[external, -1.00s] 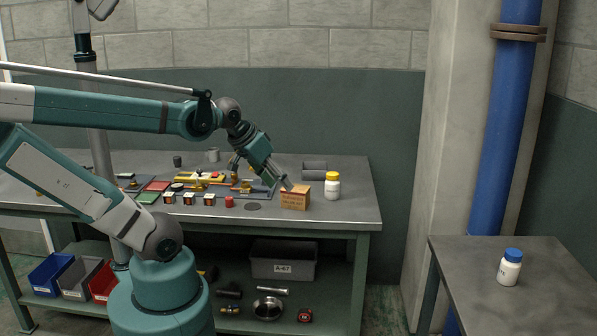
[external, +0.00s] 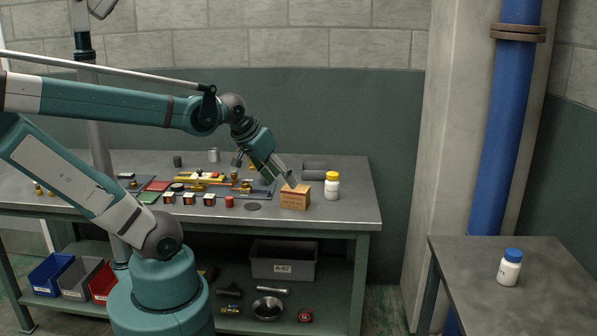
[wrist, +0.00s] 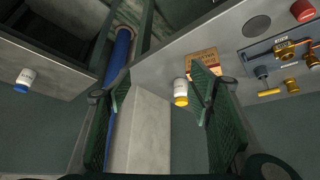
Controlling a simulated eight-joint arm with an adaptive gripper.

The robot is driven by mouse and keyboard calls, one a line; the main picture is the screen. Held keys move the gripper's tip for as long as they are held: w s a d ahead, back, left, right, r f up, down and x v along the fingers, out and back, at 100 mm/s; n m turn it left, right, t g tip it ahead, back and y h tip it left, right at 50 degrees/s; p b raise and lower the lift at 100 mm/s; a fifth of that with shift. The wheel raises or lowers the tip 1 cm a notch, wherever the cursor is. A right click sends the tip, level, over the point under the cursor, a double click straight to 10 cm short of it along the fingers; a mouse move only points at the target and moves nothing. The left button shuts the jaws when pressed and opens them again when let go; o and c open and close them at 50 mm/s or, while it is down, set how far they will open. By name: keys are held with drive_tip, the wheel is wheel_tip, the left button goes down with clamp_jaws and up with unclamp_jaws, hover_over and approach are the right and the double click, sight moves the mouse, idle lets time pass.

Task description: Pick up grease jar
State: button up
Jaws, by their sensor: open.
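Two white jars are in view, and I cannot read either label to tell which is the grease jar. One with a yellow lid (external: 332,188) stands upright on the main bench beside a small cardboard box (external: 294,196). The other, with a blue lid (external: 510,268), stands upright on the side table at the right. My gripper (external: 284,179) is open above the bench, just left of the box's top. In the wrist view the yellow-lidded jar (wrist: 180,90) appears between my open fingers (wrist: 160,84), near the right one, apparently beyond them. The blue-lidded jar (wrist: 25,78) lies far left.
A blue pipe (external: 503,130) and a concrete pillar (external: 450,150) stand between bench and side table (external: 470,285). The side table is otherwise clear.

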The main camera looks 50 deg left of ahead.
drive_tip(key=w+a+r+n+g+p, duration=0.2)
drive_tip(key=w+r+n+p, duration=0.15)
drive_tip(key=w, duration=0.55)
drive_tip(key=n+g+p, duration=0.3)
drive_tip(key=n+p, duration=0.4)
drive_tip(key=n, duration=0.3)
approach(334, 173)
drive_tip(key=s+d, duration=0.3)
drive_tip(key=s, duration=0.3)
drive_tip(key=w+f+n+p, duration=0.1)
drive_tip(key=w+f, duration=0.1)
drive_tip(key=w+a+f+n+g, duration=0.1)
drive_tip(key=w+f, duration=0.1)
drive_tip(key=w+a+f+n+p, duration=0.1)
drive_tip(key=w+f+n, duration=0.1)
drive_tip(key=f, duration=0.1)
drive_tip(key=shift+w+a+g+p, duration=0.25)
drive_tip(key=shift+w+g+p, duration=0.1)
drive_tip(key=shift+w+g, duration=0.05)
drive_tip(key=shift+w+a+f, duration=0.15)
drive_tip(key=shift+w+f, duration=0.1)
drive_tip(key=shift+f, duration=0.3)
drive_tip(key=shift+f, duration=1.25)
